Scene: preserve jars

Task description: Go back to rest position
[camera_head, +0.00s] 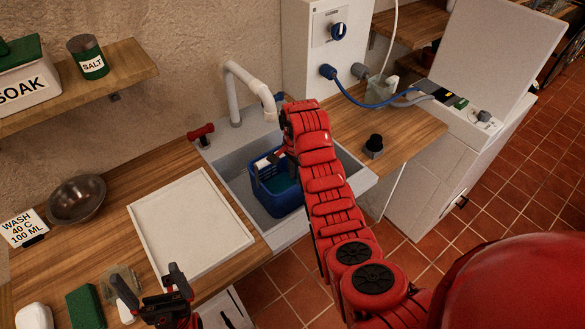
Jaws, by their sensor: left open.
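My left gripper (152,290) is low at the left front, above the front edge of the wooden counter. Its dark jaws are spread and nothing shows between them. My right arm reaches from the lower right across to the sink. My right gripper (283,157) is over the sink at the blue basket (276,200), mostly hidden by its own red wrist. Its jaws cannot be made out, nor whether it touches the basket. The basket stands in the grey sink (238,168) and has something white and teal in it.
A white tray (190,225), metal bowl (77,200), green block (85,308) and white block (34,316) are on the counter (120,232). A pale tap (248,82) arches over the sink. A dark knob (374,145) stands right of it. A white open-lidded machine (440,165) is further right.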

